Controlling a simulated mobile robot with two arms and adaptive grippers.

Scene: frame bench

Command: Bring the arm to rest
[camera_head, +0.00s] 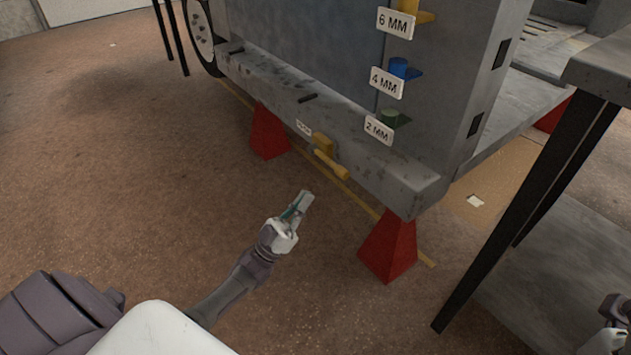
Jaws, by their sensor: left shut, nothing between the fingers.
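My left arm comes in from the lower left, and my left gripper (303,200) is shut and empty. It is over the brown floor, in front of the grey frame bench (345,145). In the picture it is a little below and left of a yellow-handled tool (330,164) at the bench's lower beam. Part of my right arm (612,325) shows at the lower right edge. Its fingers cannot be made out.
Red stands (390,248) and (268,132) support the bench. A black-legged table (540,200) stands at the right. The floor at left is clear.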

